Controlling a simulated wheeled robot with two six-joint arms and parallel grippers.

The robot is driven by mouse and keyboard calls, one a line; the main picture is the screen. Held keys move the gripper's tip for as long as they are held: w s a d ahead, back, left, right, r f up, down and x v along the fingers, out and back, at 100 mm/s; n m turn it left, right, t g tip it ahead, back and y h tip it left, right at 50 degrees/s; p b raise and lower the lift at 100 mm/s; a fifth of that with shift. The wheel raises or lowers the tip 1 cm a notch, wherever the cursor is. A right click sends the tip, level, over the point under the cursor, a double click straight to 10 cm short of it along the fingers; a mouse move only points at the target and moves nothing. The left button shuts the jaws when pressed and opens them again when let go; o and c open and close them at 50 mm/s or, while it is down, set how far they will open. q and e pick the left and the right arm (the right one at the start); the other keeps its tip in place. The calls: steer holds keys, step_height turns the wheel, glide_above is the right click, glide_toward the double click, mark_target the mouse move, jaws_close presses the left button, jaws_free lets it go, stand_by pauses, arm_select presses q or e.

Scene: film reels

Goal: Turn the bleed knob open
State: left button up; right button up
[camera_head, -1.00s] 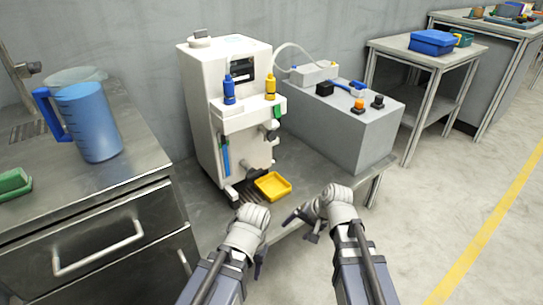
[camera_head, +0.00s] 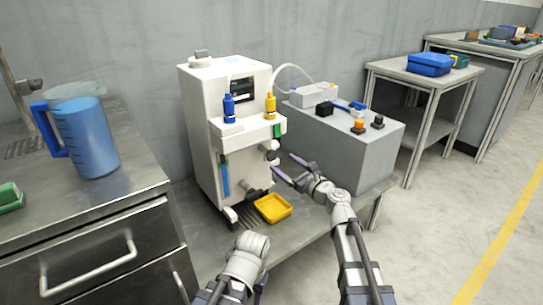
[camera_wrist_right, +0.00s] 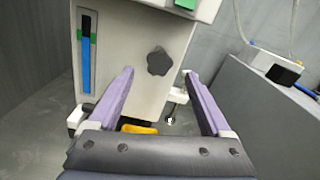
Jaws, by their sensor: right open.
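The white machine (camera_head: 207,148) stands on a metal bench. In the right wrist view, a dark lobed knob (camera_wrist_right: 160,61), which looks like the bleed knob, sits on its front face. In the head view, a knob (camera_head: 271,155) shows at the machine's right front, close to the fingertips. My right gripper (camera_head: 281,162) is open and empty, facing the machine. In the wrist view its fingers (camera_wrist_right: 158,72) lie either side of the knob in the picture; no contact shows. My left gripper (camera_head: 258,284) is low in front of the bench, and its jaws are not clear.
A yellow tray (camera_head: 272,208) lies below the machine's front. A blue bottle (camera_head: 229,107) and a yellow bottle (camera_head: 270,105) stand on its ledge. A grey box (camera_head: 345,150) stands close on the right. A blue jug (camera_head: 88,138) stands on the left counter.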

mark_target(273, 156)
steer(key=x, duration=0.7)
steer(key=shift+w+a, duration=0.2)
steer(key=shift+w, duration=0.05)
steer(key=shift+c, duration=0.2)
jaws_close()
